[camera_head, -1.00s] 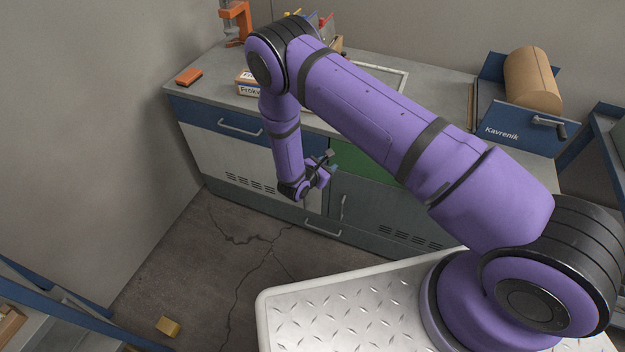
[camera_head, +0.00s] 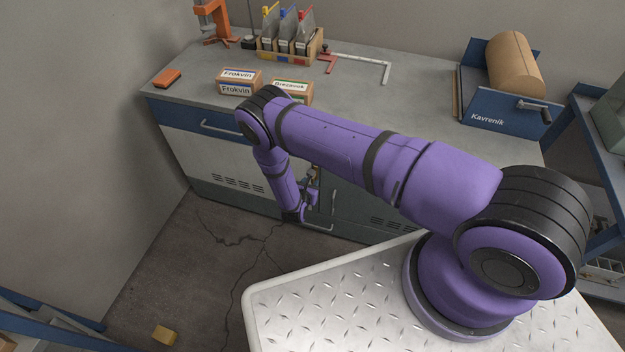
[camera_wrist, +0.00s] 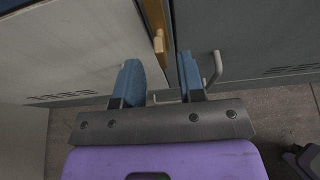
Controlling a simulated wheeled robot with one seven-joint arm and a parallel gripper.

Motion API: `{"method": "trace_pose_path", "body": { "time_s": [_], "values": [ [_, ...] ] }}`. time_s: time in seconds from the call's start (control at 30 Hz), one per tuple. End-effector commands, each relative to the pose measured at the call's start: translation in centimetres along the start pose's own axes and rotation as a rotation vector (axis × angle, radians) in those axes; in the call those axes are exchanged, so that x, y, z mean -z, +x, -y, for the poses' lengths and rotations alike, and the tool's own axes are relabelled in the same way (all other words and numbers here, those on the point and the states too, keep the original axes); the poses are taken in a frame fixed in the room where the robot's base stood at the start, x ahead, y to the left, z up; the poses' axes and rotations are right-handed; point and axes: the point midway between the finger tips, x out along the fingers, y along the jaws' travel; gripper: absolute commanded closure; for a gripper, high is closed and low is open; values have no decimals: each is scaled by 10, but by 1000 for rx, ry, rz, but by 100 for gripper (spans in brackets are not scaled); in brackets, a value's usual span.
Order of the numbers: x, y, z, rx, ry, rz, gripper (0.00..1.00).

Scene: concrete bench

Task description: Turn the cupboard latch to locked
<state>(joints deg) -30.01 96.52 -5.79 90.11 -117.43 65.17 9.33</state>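The cupboard has a pale left door (camera_head: 190,155) and a dark grey right door (camera_head: 352,207). In the wrist view, the brass-coloured latch (camera_wrist: 158,43) shows at the seam between the pale door (camera_wrist: 75,45) and the dark door (camera_wrist: 260,35). It looks like a narrow upright strip with a small lighter end. My gripper (camera_wrist: 158,62) has its two blue fingers spread, one to each side of the latch's lower end, with visible gaps. I cannot tell whether the fingertips reach past it. In the head view, my gripper (camera_head: 312,180) is close to the door fronts; the latch is not clear there.
A bar handle (camera_wrist: 214,68) stands out from the dark door, just right of my right finger. Boxes (camera_head: 240,82), a file rack (camera_head: 290,45) and a paper-roll holder (camera_head: 505,110) stand on the bench. A yellow block (camera_head: 164,334) lies on the floor.

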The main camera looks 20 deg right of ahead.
Motion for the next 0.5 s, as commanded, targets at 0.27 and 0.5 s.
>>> {"method": "trace_pose_path", "body": {
  "time_s": [0.27, 0.5],
  "values": [
    [0, 34, 1, 1, 1, 1, 64],
    [0, 40, 0, 1, -1, 0, 64]
  ]
}}
